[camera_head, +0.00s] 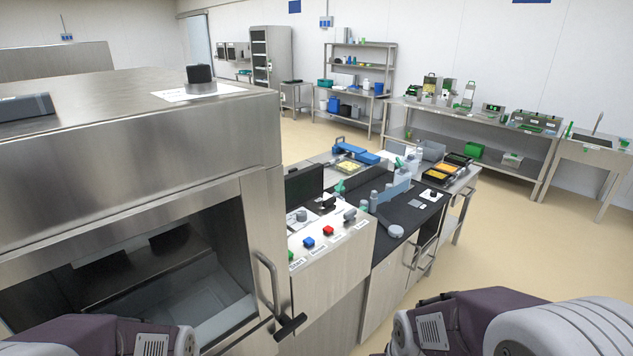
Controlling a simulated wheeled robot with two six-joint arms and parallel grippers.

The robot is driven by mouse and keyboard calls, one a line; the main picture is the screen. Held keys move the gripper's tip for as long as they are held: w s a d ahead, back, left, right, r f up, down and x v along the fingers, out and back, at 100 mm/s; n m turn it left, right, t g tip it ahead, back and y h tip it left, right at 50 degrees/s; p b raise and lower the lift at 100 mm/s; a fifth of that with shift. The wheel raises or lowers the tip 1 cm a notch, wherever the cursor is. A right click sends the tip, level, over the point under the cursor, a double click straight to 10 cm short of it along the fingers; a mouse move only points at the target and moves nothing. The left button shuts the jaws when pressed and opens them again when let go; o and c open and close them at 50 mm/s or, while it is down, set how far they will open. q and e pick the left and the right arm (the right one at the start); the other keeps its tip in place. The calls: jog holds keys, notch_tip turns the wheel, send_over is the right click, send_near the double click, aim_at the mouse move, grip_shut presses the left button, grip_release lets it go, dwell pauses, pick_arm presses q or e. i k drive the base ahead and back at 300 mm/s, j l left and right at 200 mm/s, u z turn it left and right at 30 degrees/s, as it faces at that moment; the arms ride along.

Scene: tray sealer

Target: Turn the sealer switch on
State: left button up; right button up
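A large stainless steel machine (120,150) with an open-fronted chamber fills the left side. A black knob (200,75) stands on a white label plate on its top. Right of the machine is a white sloped control panel (318,255) with a blue button (308,242), a red button (328,230), a grey rotary knob (349,215) and small printed labels. I cannot tell which control is the sealer switch, or its setting. Parts of my two arms show at the bottom left and bottom right. Neither gripper is in view, and neither arm visibly touches a control.
A vertical handle (268,282) and a black lever (290,326) stick out at the machine's front right. Behind the panel is a black-topped counter (412,212) with bottles and food trays. Steel tables and shelves line the back wall. The floor (545,245) at right is clear.

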aim_at(327, 203)
jog(key=i+l+u, duration=0.2)
jog(key=l, duration=0.2)
jog(key=i+l+u, duration=0.15)
jog(key=l, duration=0.25)
jog(key=i+l+u, duration=0.2)
jog(key=l, duration=0.25)
jog(key=i+l+u, duration=0.15)
jog(key=l, duration=0.3)
jog(key=l+u, duration=0.2)
jog(key=l, duration=0.3)
jog(key=i+l+u, duration=0.15)
jog(key=l, duration=0.35)
